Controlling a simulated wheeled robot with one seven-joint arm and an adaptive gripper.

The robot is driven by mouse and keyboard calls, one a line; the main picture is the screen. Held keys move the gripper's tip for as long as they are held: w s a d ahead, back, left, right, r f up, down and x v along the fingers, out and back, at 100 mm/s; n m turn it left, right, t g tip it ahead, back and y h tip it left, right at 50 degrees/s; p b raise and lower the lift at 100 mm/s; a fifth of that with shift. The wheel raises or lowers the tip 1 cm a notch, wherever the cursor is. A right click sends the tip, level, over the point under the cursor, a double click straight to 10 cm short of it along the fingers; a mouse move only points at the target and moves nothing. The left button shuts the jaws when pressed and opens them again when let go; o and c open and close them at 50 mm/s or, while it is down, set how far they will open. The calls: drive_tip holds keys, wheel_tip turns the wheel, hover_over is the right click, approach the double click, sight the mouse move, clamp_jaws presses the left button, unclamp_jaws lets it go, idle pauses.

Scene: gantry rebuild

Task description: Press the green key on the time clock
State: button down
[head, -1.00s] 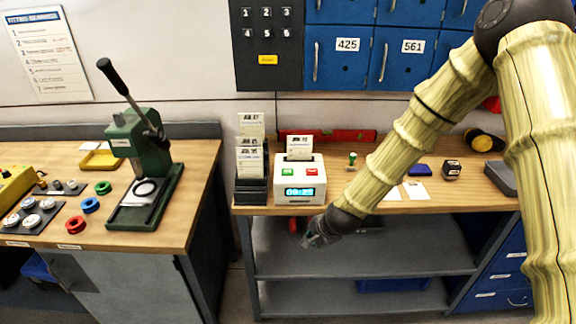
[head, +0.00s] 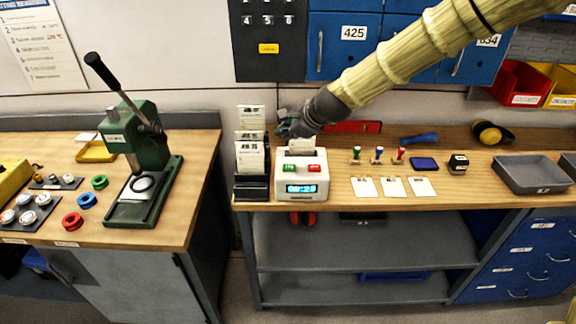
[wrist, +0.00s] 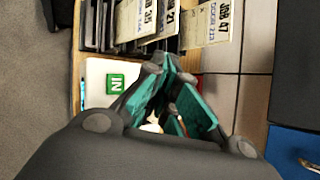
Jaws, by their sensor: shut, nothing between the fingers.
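The time clock (head: 301,190) is a white box on the bench, with a lit blue display on its front. Its green key (head: 289,168) is on the left of the top and a red key (head: 314,168) is on the right. In the wrist view the green key (wrist: 115,84) is marked "IN" and is uncovered. My gripper (head: 284,131) is shut and empty, above the back of the clock near its card slot. In the wrist view my gripper (wrist: 166,62) lies beside the green key and apart from it, and hides most of the clock's top.
A black card rack (head: 252,186) with job cards stands just left of the clock. Stamps, white cards and a blue pad (head: 424,163) lie to the right. A green press (head: 145,165) stands on the left bench. Blue cabinets hang behind.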

drive_tip(key=shift+d+f, duration=0.15)
drive_tip(key=b, duration=0.5)
hover_over(287, 168)
wheel_tip(287, 168, down, 7)
drive_tip(key=shift+r, duration=0.1)
drive_tip(key=shift+f+b, duration=0.5)
drive_tip(key=shift+f, duration=0.4)
drive_tip(key=shift+f, duration=0.2)
idle(0.6)
drive_tip(key=shift+f, duration=0.25)
drive_tip(key=shift+f+b, duration=0.3)
drive_tip(key=shift+f, duration=0.1)
idle(1.1)
drive_tip(key=shift+r, duration=0.1)
drive_tip(key=shift+r+p, duration=0.7)
drive_tip(key=shift+r, duration=0.05)
